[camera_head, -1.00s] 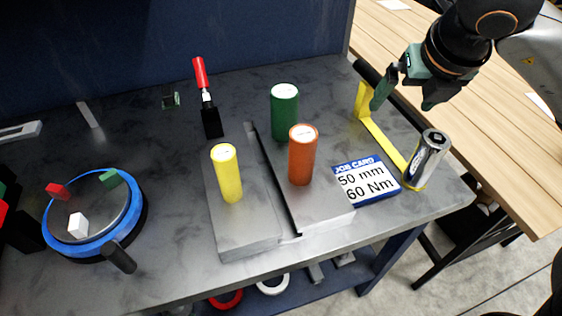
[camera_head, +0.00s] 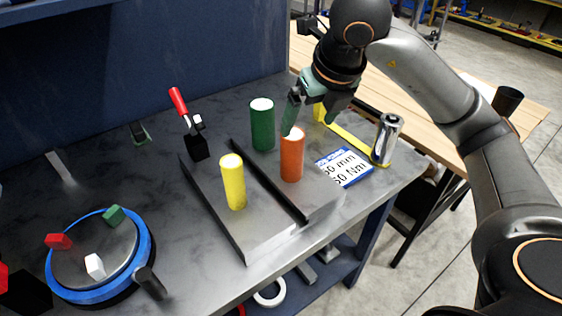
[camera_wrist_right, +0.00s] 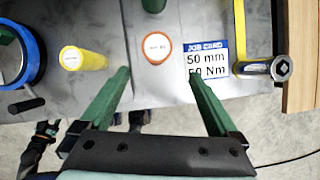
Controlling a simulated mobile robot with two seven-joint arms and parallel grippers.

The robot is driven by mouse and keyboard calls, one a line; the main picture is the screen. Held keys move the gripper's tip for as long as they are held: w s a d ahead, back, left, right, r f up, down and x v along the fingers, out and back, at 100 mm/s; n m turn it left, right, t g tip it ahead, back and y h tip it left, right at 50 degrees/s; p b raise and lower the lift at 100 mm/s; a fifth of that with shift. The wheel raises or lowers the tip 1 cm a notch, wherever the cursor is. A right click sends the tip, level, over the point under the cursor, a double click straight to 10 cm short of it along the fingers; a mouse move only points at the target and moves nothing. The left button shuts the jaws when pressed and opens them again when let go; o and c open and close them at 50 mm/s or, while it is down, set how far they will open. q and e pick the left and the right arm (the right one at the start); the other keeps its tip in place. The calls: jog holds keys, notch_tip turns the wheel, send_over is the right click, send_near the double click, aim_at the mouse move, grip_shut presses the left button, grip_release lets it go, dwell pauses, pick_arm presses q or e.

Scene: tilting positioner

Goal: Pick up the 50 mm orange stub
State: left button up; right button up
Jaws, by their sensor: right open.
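My right gripper (camera_head: 311,126) is open and empty, above and just behind the orange stub. In the head view its left finger overlaps the stub's upper edge; I cannot tell whether they touch. Both fingers (camera_wrist_right: 160,76) show spread apart in the wrist view. My left gripper is not in view.
A green stub (camera_head: 263,127) stands close behind left, a yellow stub (camera_head: 233,183) to the left. A red-handled clamp (camera_head: 196,145) and blue-rimmed turntable (camera_head: 149,250) are further left.

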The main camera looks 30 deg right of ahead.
aim_at(300, 140)
jog(key=x, duration=0.6)
jog(key=shift+w+a+f, duration=0.1)
jog(key=shift+f, duration=0.1)
jog(key=shift+p+x, duration=0.3)
jog(key=shift+x, duration=2.8)
jog(key=shift+a, duration=0.2)
grip_shut()
jog(key=shift+w+r, duration=0.1)
jog(key=shift+r, duration=0.05)
